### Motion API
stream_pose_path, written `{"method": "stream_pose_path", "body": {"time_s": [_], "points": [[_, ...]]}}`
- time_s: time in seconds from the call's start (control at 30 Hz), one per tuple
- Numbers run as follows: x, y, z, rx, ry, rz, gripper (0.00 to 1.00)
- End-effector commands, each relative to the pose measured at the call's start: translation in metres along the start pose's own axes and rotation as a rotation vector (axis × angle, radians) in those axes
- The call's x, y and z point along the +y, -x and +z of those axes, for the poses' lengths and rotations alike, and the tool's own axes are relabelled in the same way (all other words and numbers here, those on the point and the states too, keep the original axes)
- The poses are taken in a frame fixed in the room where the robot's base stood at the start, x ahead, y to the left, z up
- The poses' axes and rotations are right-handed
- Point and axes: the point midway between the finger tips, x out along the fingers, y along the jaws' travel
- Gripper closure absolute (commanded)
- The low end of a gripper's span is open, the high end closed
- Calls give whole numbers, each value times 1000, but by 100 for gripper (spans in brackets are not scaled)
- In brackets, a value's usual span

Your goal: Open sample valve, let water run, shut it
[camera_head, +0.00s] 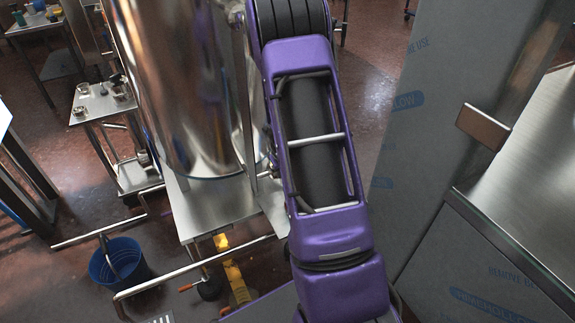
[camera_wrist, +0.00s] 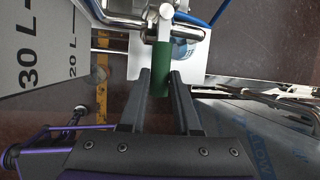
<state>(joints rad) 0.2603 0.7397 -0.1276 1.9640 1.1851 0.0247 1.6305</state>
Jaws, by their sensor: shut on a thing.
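In the wrist view, a green valve handle (camera_wrist: 161,66) points down the picture from the shiny metal sample valve (camera_wrist: 166,14). My gripper (camera_wrist: 160,82) is shut on the handle's lower end, one dark finger on each side. A round bluish thing (camera_wrist: 181,50) lies partly hidden behind the handle; I cannot tell whether it is a vessel. No running water is clearly visible. In the head view, my purple arm reaches down past a large steel tank (camera_head: 185,85), and my gripper and the valve are out of sight there.
A grey panel (camera_wrist: 28,105) with 30 L and 20 L marks is at left in the wrist view, and a blue hose (camera_wrist: 214,14) runs near the valve. In the head view, a blue bucket (camera_head: 118,262) stands on the floor; a film-wrapped panel (camera_head: 425,130) and steel counter (camera_head: 530,160) are right.

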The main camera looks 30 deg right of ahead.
Motion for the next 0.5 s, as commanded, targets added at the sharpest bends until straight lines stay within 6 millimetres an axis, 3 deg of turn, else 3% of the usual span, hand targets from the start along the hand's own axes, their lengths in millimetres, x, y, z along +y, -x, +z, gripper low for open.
{"method": "stream_pose_path", "body": {"time_s": [0.5], "points": [[3, 0, 1, 4, -29, -10, 100]]}}
